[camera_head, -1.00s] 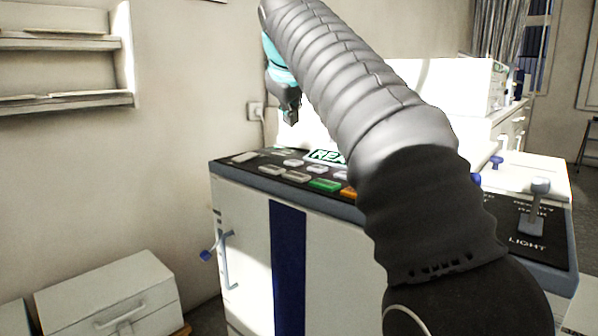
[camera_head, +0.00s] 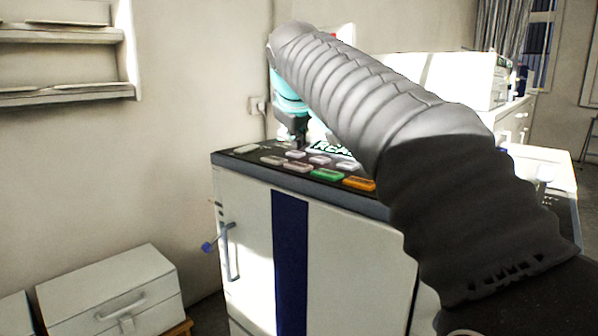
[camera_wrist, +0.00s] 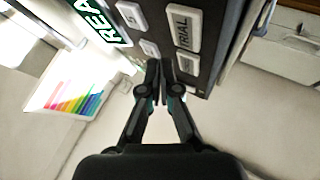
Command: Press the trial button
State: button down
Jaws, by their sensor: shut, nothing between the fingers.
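The trial button (camera_wrist: 184,28) is a pale rectangular key marked TRIAL on the dark control panel, at the upper middle of the wrist view. My gripper (camera_wrist: 159,68) is shut and empty, its fingertips together below and left of that button in the picture. In the head view my gripper (camera_head: 300,144) points down just over the panel, near its back edge and left of the lit display. Labels on the keys are too small to read there. I cannot tell whether the fingertips touch the panel.
A smaller grey key (camera_wrist: 189,64) and a key marked 5 (camera_wrist: 131,14) are close by. Green (camera_head: 327,175) and orange (camera_head: 359,184) keys lie along the panel's front. The panel tops a white cabinet (camera_head: 355,255). My arm hides the panel's right part.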

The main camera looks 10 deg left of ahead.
aim_at(298, 166)
jog(key=shift+f+b, duration=0.45)
jog(key=shift+f, duration=0.5)
jog(key=shift+f, duration=0.2)
dwell(0.7)
jog(key=shift+f, duration=0.25)
jog(key=shift+f+b, duration=0.4)
dwell(0.7)
jog(key=shift+r, duration=0.1)
jog(key=shift+r+p, duration=0.75)
jog(key=shift+p, duration=0.2)
notch_tip(298, 166, up, 3)
jog(key=shift+p, duration=1.25)
jog(key=shift+r, duration=1)
